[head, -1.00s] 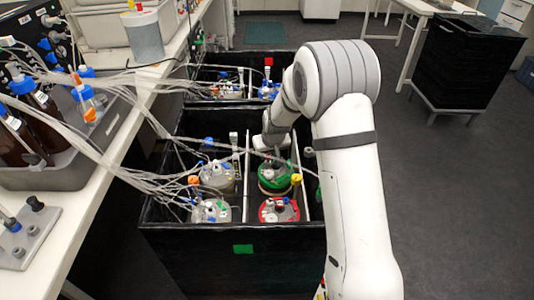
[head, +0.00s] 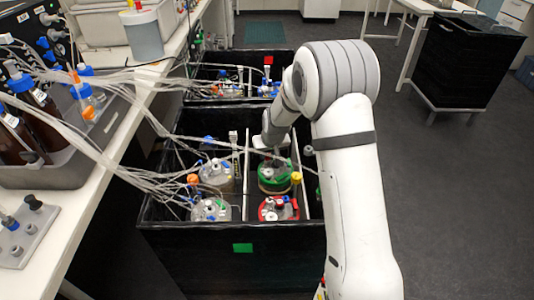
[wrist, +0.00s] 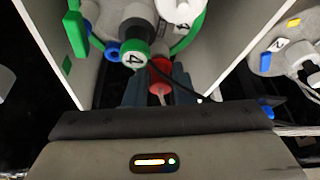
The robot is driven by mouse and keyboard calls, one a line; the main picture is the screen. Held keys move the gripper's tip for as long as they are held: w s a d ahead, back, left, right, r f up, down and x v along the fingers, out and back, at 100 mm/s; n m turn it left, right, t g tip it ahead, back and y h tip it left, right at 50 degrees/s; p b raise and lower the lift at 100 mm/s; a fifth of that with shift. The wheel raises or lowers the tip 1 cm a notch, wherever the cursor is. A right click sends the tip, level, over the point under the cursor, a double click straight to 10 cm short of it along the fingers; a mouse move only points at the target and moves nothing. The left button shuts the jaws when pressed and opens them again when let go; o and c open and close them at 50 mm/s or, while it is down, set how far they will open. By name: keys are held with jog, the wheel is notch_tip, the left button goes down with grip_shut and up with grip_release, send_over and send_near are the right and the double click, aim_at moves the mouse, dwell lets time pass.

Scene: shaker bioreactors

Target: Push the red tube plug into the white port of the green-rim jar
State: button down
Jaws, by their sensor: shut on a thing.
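The green-rim jar (head: 278,185) stands in the right-hand compartment of the near black box. Part of its green rim (wrist: 75,35) and several ports and caps show at the top of the wrist view, including a green-and-white cap marked 4 (wrist: 135,54). My gripper (wrist: 159,92) is shut on the red tube plug (wrist: 160,72), which sits between the dark fingers. The plug is close to the cap marked 4; its far end is partly hidden. A white part (wrist: 180,8) shows at the top edge; I cannot tell if it is the white port. My gripper (head: 271,143) is above the jar's far side in the head view.
A red-rim jar (head: 279,212) stands just nearer in the same compartment. A white divider (head: 246,175) separates other jars (head: 213,175) on the left. Thin tubes (head: 120,145) cross from the bench to the box.

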jog(key=shift+f+b, duration=0.45)
jog(key=c, duration=1.1)
grip_release()
jog(key=shift+c, duration=0.2)
jog(key=shift+r, duration=0.1)
jog(key=v, duration=0.7)
jog(key=shift+s+r, duration=0.2)
jog(key=shift+r, duration=0.1)
jog(key=shift+d, duration=0.1)
